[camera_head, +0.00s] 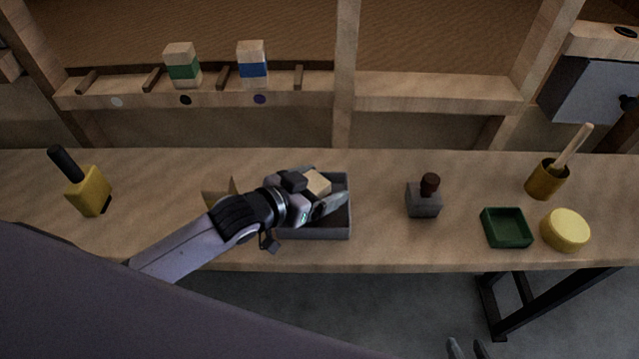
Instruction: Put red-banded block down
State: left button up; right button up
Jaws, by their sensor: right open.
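A pale wooden block (317,183) shows between the fingers of my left gripper (322,192), over the grey tray (341,233) on the bench. Its sides are hidden, so I see no red band. My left gripper appears shut on this block. I cannot tell whether the block touches the tray floor. My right gripper (467,349) is open at the bottom edge, in front of the bench, with only its fingertips showing. A green-banded block (182,67) and a blue-banded block (252,66) stand upright on the wall shelf (420,90), in separate slots.

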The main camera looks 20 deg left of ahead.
pick_arm(q)
jog(key=shift+r, duration=0.2)
jog(key=v, duration=1.2)
jog(key=shift+f+p, duration=0.1)
jog(key=shift+p, duration=0.25)
pick_arm(e)
jog(key=shift+r, duration=0.4)
